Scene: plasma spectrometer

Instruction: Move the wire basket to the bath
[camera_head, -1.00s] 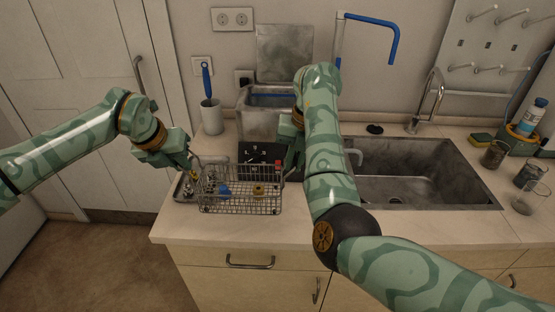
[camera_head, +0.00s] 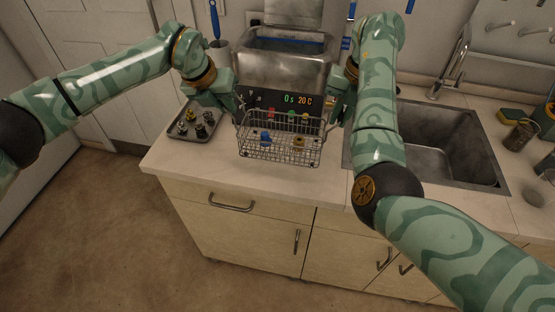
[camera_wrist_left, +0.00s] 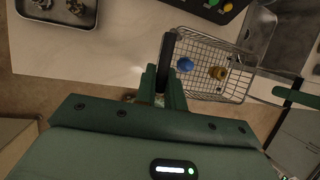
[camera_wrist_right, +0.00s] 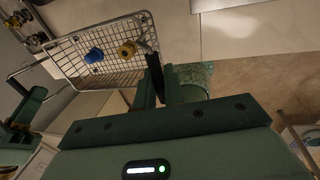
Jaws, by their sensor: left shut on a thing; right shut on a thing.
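The wire basket (camera_head: 281,156) is in front of the bath, between my two grippers, and looks lifted over the front part of the counter. A blue piece (camera_head: 265,138) and a brass-yellow piece (camera_head: 299,142) lie in it. My left gripper (camera_head: 239,113) is shut on the basket's left side and my right gripper (camera_head: 331,116) on its right side. The basket also shows in the left wrist view (camera_wrist_left: 213,88) and the right wrist view (camera_wrist_right: 110,75). The metal bath (camera_head: 285,72) has its lid (camera_head: 293,12) raised and blue showing inside. Its panel reads 0 s 20 C.
A small tray (camera_head: 180,133) with several small parts is left of the basket. A white cup with a blue-handled tool (camera_head: 215,20) stands behind my left gripper. The sink (camera_head: 450,145) is at the right, behind my right arm.

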